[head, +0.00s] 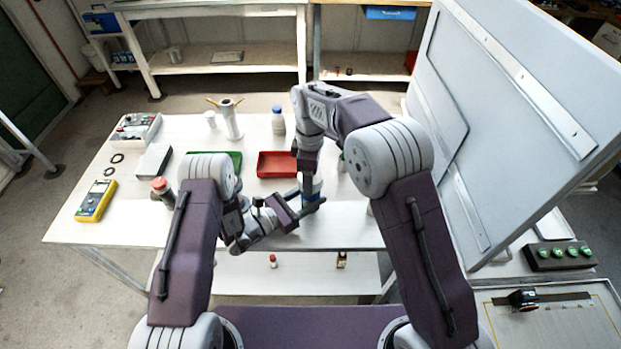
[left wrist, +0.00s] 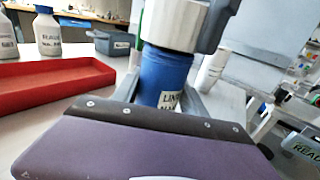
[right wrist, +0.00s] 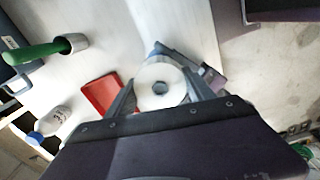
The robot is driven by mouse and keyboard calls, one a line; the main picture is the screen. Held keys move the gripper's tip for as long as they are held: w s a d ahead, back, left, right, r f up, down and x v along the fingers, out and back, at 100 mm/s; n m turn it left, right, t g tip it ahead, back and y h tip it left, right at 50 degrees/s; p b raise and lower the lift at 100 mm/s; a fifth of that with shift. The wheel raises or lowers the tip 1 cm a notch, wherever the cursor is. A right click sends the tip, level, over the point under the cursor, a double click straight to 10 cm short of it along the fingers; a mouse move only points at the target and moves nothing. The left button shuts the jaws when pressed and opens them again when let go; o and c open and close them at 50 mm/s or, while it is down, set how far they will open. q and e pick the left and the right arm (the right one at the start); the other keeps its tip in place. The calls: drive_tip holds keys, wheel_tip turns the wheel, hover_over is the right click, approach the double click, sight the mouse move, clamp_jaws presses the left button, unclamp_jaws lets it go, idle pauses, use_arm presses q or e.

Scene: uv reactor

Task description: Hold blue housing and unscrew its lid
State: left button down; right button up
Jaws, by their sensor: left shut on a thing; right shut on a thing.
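The blue housing (head: 311,188) stands upright near the table's front edge, mostly hidden by my grippers in the head view. In the left wrist view the blue housing (left wrist: 162,76) carries a partly hidden printed label and has a white lid (left wrist: 170,26) on top. My left gripper (head: 306,205) reaches in low from the left and is shut on the housing's body. My right gripper (head: 309,172) points down from above and is shut on the lid. The right wrist view looks down on the round white lid (right wrist: 160,84), with a dark centre, between the fingers.
A red tray (head: 277,164) lies just behind the housing, with a white, blue-capped bottle (head: 278,121) farther back. A yellow meter (head: 96,201) and a red-capped jar (head: 162,188) are at left. A large grey panel (head: 510,110) rises at right.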

drive_tip(key=shift+r, duration=0.4)
drive_tip(key=shift+r, duration=0.1)
drive_tip(key=shift+r, duration=1.95)
use_arm(q)
drive_tip(key=c, duration=0.6)
unclamp_jaws()
drive_tip(key=shift+o, duration=0.2)
drive_tip(key=b+v, duration=0.1)
drive_tip(key=v, duration=0.9)
drive_tip(key=shift+a+f, duration=0.1)
drive_tip(key=shift+a, duration=0.2)
use_arm(e)
drive_tip(key=shift+f, duration=0.65)
use_arm(q)
drive_tip(key=shift+s+a, duration=0.5)
drive_tip(key=shift+s, duration=0.05)
